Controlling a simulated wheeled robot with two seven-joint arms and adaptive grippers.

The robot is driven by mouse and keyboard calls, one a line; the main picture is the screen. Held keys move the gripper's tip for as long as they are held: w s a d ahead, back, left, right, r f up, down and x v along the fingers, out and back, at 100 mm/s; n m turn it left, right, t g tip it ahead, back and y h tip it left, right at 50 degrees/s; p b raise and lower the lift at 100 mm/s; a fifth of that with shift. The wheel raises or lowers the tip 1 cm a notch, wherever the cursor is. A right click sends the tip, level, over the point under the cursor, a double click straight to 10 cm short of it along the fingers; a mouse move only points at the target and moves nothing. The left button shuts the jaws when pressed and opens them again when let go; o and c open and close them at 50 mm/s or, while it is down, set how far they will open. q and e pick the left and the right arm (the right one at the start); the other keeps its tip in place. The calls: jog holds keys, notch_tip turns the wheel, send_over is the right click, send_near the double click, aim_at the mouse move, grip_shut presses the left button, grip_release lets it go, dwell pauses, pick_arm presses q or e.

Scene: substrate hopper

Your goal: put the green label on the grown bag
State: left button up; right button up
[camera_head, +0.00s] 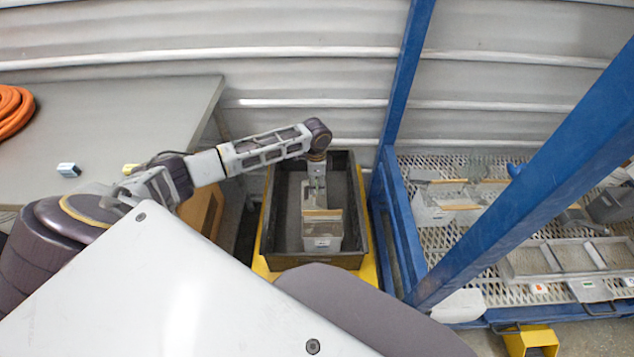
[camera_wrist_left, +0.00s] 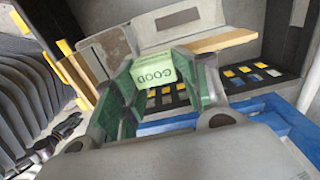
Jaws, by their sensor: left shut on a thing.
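My left gripper (camera_head: 317,183) reaches in from the left over a dark crate. In the left wrist view its green-padded fingers (camera_wrist_left: 160,78) are shut on a small green label (camera_wrist_left: 156,76) that reads GOOD. A grey box with tan strips (camera_head: 322,228) is in the crate, below the gripper. In the wrist view a grey panel with tan bars (camera_wrist_left: 178,22) lies behind the label, with a gap I cannot judge. I cannot tell for sure which thing is the grown bag. My right gripper is not in view.
The dark crate (camera_head: 357,225) sits on a yellow base (camera_head: 366,271). A blue frame (camera_head: 405,75) stands right of it, with a mesh rack (camera_head: 480,280) holding grey boxes and trays. A grey table (camera_head: 110,110) at left has an orange hose (camera_head: 12,108) and two small blocks.

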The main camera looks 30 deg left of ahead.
pick_arm(q)
jog(key=shift+s+f+p, duration=0.4)
jog(key=shift+s+f, duration=0.2)
jog(key=o, duration=0.9)
jog(key=shift+a, duration=0.1)
jog(key=shift+o, duration=0.4)
jog(key=shift+w, duration=0.1)
jog(key=shift+w+r, duration=0.1)
jog(key=shift+r, duration=0.05)
jog(key=o, duration=0.7)
jog(key=shift+w+r, duration=0.1)
jog(key=shift+c, duration=0.2)
